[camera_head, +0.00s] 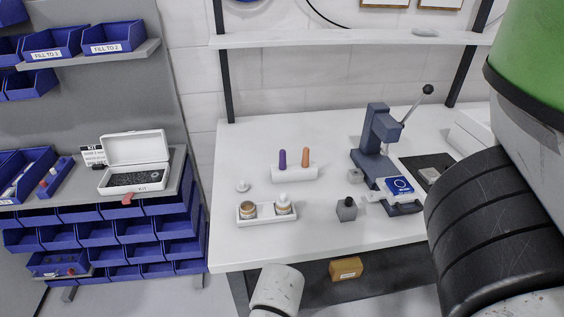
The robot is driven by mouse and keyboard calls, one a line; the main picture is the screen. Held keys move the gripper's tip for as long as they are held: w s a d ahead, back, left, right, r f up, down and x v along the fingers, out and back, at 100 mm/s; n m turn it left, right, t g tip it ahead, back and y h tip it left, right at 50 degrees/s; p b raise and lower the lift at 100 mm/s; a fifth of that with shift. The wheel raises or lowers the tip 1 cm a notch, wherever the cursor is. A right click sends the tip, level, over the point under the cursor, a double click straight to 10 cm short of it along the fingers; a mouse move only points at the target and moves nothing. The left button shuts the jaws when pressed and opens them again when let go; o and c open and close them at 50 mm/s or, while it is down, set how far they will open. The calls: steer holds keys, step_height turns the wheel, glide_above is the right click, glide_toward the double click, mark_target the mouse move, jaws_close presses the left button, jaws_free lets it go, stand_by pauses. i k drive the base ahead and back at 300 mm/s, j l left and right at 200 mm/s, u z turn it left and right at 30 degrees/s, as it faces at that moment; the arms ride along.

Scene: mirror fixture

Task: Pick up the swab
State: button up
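On the white workbench (330,235), a small white holder (294,174) keeps two upright sticks apart, a purple one (283,159) at left and an orange one (305,158) at right. These may be swabs, but I cannot tell for sure at this size. In front of them, a white tray (267,219) holds two small round jars, a brown-topped one (248,209) at left and a white-topped one (283,205) at right. My gripper is not clearly visible in this view. Parts of my arm fill the right side and show at the bottom.
A small white knob-like piece (242,186) and a grey black-capped bottle (347,210) stand on the bench. A blue-grey lever press (377,140) stands right, a blue-labelled white item (398,187) before it. Blue bins (97,234) and an open white kit box (135,163) are left.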

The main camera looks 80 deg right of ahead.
mark_target(282, 163)
steer(key=k+j, duration=0.2)
steer(key=k+j+z, duration=0.2)
steer(key=z, duration=0.2)
steer(key=k+z, duration=0.4)
steer(key=z, duration=0.95)
